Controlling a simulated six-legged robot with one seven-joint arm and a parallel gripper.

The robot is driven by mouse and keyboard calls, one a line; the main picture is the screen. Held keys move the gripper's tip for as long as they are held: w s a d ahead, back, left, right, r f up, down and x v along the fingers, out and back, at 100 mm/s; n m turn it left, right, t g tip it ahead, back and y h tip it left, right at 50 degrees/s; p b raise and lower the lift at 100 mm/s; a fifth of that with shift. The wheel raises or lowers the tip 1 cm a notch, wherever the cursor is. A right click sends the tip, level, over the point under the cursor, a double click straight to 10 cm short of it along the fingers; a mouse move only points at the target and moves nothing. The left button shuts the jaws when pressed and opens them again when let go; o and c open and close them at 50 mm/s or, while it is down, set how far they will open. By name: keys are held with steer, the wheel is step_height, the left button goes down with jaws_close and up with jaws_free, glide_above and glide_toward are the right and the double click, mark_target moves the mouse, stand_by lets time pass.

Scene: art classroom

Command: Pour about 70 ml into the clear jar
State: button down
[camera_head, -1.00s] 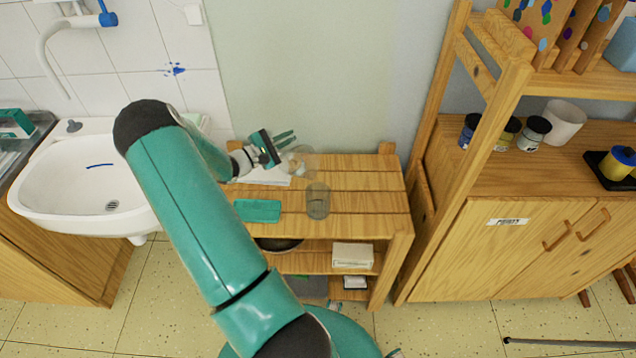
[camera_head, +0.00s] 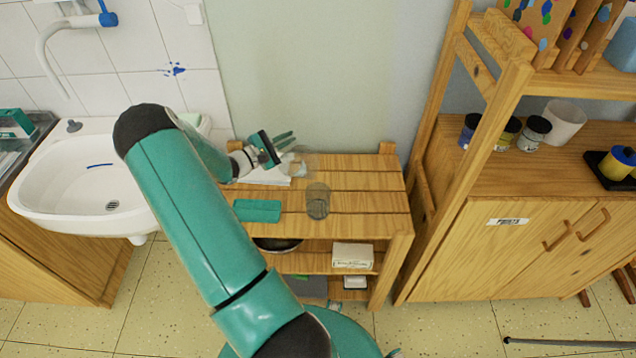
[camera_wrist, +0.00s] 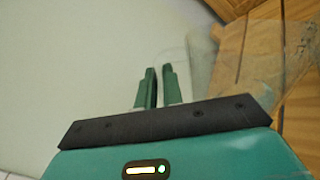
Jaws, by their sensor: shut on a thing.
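The clear jar (camera_head: 317,204) stands upright on the slatted wooden shelf top. My gripper (camera_head: 284,141) is above the back of that top, to the left of the jar and apart from it. It is shut on a clear vessel (camera_head: 304,161), which looks tilted; its outline is faint. In the wrist view my gripper's green fingers (camera_wrist: 159,88) are close together, with the see-through vessel (camera_wrist: 235,80) beyond them and to the right. I cannot make out a liquid level or a stream in either vessel.
A green cloth or pad (camera_head: 257,211) lies left of the jar, and a white sheet (camera_head: 268,177) lies behind it. A sink (camera_head: 85,185) is at the left. A wooden cabinet (camera_head: 520,240) with paint pots stands at the right. The top right of the jar is clear.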

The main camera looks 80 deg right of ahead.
steer(key=w+d+f+n+p, duration=0.4)
steer(key=w+d+f+n, duration=0.1)
steer(key=n, duration=0.4)
steer(key=shift+w+d+f, duration=0.25)
steer(key=shift+w+f, duration=0.35)
steer(key=shift+f, duration=0.65)
steer(key=shift+t, duration=0.3)
